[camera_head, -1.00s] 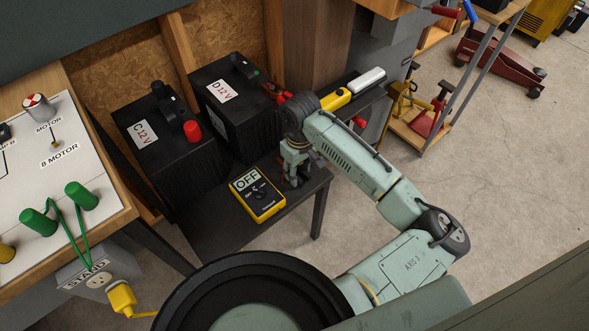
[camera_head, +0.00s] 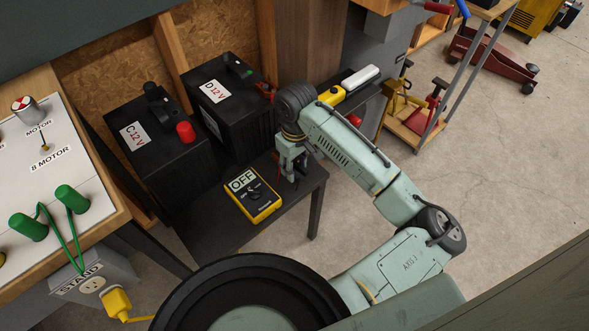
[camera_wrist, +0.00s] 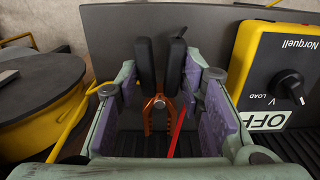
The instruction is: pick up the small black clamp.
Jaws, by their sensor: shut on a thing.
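The small black clamp (camera_wrist: 145,62) has two black handles and copper-orange jaws. In the wrist view it is between my gripper's two purple-padded fingers. My gripper (camera_wrist: 165,108) is shut on it. In the head view my gripper (camera_head: 291,160) points down at the dark low table, right of the yellow multimeter, and largely hides the clamp. I cannot tell whether the clamp still touches the table.
The yellow multimeter (camera_head: 252,195) reads OFF close by. Batteries C (camera_head: 160,155) and D (camera_head: 232,115) stand behind. A thin red piece (camera_wrist: 178,130) lies beside the clamp's jaws. The dark table (camera_head: 215,232) is bare at its front.

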